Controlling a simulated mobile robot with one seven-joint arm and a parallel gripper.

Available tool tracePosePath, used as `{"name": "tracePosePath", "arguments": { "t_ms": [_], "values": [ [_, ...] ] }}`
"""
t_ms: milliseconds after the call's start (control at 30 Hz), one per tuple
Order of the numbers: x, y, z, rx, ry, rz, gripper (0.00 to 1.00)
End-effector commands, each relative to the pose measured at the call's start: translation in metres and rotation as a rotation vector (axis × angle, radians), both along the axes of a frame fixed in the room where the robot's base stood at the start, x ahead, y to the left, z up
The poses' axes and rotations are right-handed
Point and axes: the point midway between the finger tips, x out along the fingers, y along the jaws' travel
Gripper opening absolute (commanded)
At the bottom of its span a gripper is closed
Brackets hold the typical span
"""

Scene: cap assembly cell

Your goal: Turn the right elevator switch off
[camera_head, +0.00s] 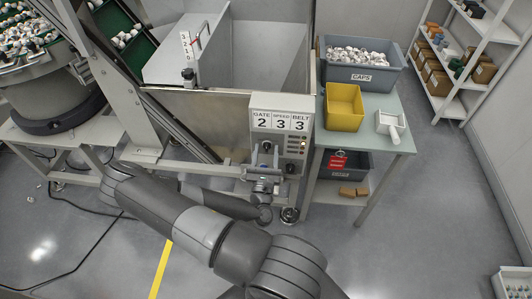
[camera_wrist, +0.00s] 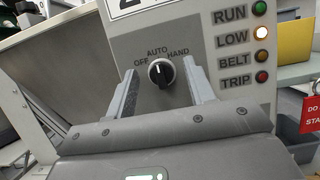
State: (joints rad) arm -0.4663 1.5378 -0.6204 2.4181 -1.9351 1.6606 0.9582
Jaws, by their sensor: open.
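The control panel (camera_head: 281,131) hangs on the front of the steel hopper. In the wrist view its black rotary switch (camera_wrist: 161,72) is labelled OFF, AUTO and HAND, and the knob's white mark points up, close to AUTO. My gripper (camera_wrist: 160,78) is open, with one finger on each side of the knob and visible gaps between. In the head view my gripper (camera_head: 265,168) is low in front of the panel. A second dark knob (camera_head: 291,168) shows at the panel's lower right.
A red tag (camera_head: 337,162) hangs to the right. A table (camera_head: 398,143) there carries a yellow bin (camera_head: 344,107) and a grey CAPS crate (camera_head: 363,76). A sloped frame stands at left.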

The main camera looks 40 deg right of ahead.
Motion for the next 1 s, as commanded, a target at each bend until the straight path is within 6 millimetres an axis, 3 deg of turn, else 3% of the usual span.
{"name": "tracePosePath", "arguments": {
  "t_ms": [67,600,1000],
  "values": [
    [-0.0001,0.0002,-0.0001,0.0,0.0,0.0,0.49],
    [-0.0001,0.0005,-0.0002,0.0,0.0,0.0,0.06],
    [-0.0003,0.0008,-0.0008,-0.055,0.057,0.003,0.04]
  ]
}}
